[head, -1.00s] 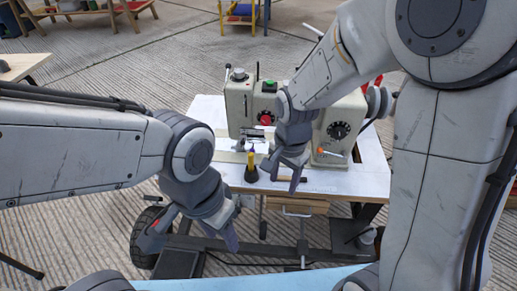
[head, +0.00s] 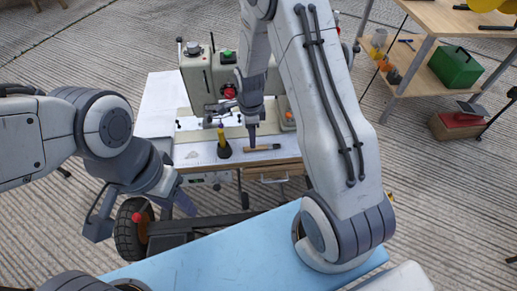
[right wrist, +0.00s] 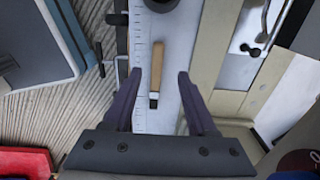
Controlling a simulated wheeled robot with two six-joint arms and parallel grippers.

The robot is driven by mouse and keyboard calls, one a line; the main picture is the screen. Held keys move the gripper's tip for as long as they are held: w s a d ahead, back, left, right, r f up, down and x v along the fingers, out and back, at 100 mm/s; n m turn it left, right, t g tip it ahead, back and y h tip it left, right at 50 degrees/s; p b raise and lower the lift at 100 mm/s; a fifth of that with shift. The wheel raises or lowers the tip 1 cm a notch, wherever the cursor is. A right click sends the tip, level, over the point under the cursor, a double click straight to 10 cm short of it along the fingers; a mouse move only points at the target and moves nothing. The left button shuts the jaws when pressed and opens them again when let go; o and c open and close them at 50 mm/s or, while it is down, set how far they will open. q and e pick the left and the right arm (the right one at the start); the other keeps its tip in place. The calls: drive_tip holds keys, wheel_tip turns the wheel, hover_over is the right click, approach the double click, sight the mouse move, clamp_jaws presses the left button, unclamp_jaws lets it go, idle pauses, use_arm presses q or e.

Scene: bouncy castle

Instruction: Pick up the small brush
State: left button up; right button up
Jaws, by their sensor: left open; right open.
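The small brush (head: 262,148) has a light wooden handle and a dark end. It lies flat near the front edge of the white worktable (head: 160,98). In the right wrist view the brush (right wrist: 157,62) shows between the open fingers of my right gripper (right wrist: 160,75), closer to the left finger, with its dark end toward the palm. In the head view my right gripper (head: 243,118) points down just behind the brush; the arm partly hides it. I cannot tell its exact height above the table. My left gripper (head: 142,212) is open and empty, left of and below the table.
A black-based tool with a yellow top (head: 222,143) stands left of the brush. A beige machine (head: 197,75) stands behind. A blue surface (head: 215,255) lies in front. A shelf with a green box (head: 455,67) is at the right.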

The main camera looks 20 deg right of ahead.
sight(246, 149)
drive_tip(key=f+b, duration=0.1)
drive_tip(key=f, duration=0.1)
drive_tip(key=f+b, duration=0.1)
drive_tip(key=f, duration=0.1)
drive_tip(key=shift+s+f, duration=0.2)
drive_tip(key=shift+f, duration=0.2)
drive_tip(key=shift+r, duration=0.1)
clamp_jaws()
drive_tip(key=shift+a+r, duration=0.1)
